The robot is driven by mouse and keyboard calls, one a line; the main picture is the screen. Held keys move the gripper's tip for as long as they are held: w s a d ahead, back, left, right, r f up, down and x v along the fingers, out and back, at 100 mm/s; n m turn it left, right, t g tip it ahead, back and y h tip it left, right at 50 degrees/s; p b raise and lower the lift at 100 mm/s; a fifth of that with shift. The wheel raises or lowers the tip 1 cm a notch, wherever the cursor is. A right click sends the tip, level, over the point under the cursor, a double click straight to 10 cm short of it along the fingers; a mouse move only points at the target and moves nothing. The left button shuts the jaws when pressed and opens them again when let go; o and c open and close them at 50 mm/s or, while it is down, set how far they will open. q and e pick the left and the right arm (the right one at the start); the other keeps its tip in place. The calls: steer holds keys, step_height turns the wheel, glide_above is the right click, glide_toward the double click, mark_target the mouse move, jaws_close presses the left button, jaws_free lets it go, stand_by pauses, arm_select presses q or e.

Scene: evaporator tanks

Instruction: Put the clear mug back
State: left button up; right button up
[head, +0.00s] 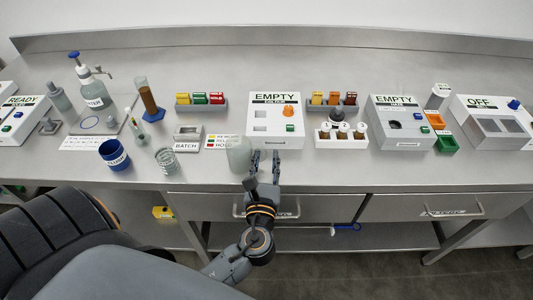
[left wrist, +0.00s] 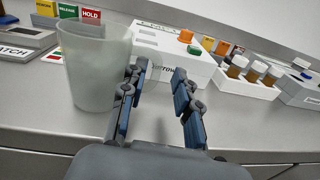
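A pale, see-through mug (head: 239,154) stands upright at the front of the bench, near the middle; no handle shows. It is large at the left of the left wrist view (left wrist: 95,70). My left gripper (head: 264,158) is just right of the mug at the front edge. In the left wrist view its two fingers (left wrist: 157,95) stand apart with nothing between them. The mug is outside the fingers, beside the left one; whether they touch I cannot tell. My right gripper is not in view.
A white EMPTY box (head: 276,106) stands behind the gripper, with a rack of brown vials (head: 341,138) to its right. A small glass beaker (head: 166,160) and a blue cup (head: 114,154) stand to the left. The bench front at right is clear.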

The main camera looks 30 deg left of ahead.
arm_select(q)
steer(key=b+v, duration=0.1)
steer(key=v, duration=0.8)
steer(key=shift+s+b, duration=0.3)
steer(key=shift+b, duration=0.05)
steer(key=shift+d+f, duration=0.1)
steer(key=shift+d, duration=0.1)
